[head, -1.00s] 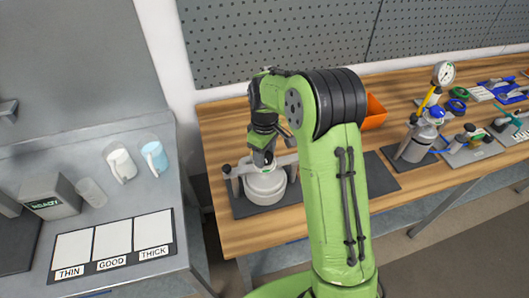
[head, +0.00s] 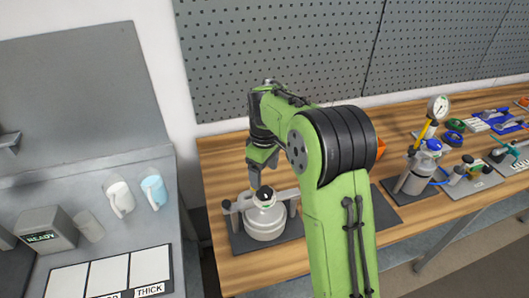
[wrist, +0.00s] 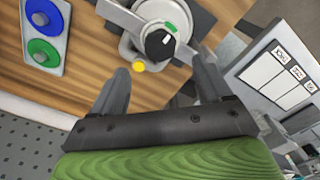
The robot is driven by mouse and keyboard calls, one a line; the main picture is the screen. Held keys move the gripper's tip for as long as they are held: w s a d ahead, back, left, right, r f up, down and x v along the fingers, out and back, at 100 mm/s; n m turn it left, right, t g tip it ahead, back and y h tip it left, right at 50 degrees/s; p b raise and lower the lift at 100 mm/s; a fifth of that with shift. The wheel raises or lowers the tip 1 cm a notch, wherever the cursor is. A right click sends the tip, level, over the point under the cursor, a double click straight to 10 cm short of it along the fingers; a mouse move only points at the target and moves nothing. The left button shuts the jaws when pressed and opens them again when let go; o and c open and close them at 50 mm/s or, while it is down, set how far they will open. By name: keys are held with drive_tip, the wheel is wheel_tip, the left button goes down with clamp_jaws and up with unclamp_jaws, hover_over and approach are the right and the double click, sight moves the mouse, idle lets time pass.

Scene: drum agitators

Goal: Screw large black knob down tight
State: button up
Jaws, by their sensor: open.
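The large black knob (head: 264,193) sits on top of a pale grey drum (head: 265,222) held under a clamp bar. In the wrist view the knob (wrist: 160,43) is round and black with a white mark, beside a small green patch on the drum lid. My gripper (head: 256,178) is just behind and above the knob in the head view, apart from it. In the wrist view my gripper (wrist: 163,78) has its two fingers spread with nothing between them, and the knob lies beyond the fingertips. How far the knob is screwed down cannot be told.
The drum stands on a dark mat (head: 238,243) on the wooden bench. A yellow round thing (wrist: 139,67) is near the drum. An orange bin is partly behind my arm. A gauge station (head: 415,170) stands right; a grey bench with mugs (head: 120,197) is left.

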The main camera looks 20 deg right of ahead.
wheel_tip(320, 180, up, 9)
drive_tip(key=p, duration=0.1)
drive_tip(key=shift+f, duration=0.2)
drive_tip(key=s+r+m+t+b, duration=0.2)
drive_tip(key=s+r+m+t, duration=0.15)
drive_tip(key=s, duration=1.25)
drive_tip(key=s+f+m+t+b, duration=0.1)
drive_tip(key=s+f+m, duration=0.3)
drive_tip(key=s, duration=0.7)
drive_tip(key=shift+s+f+m+t+b, duration=0.2)
drive_tip(key=shift+f+m+t+b, duration=0.2)
drive_tip(key=shift+t, duration=0.15)
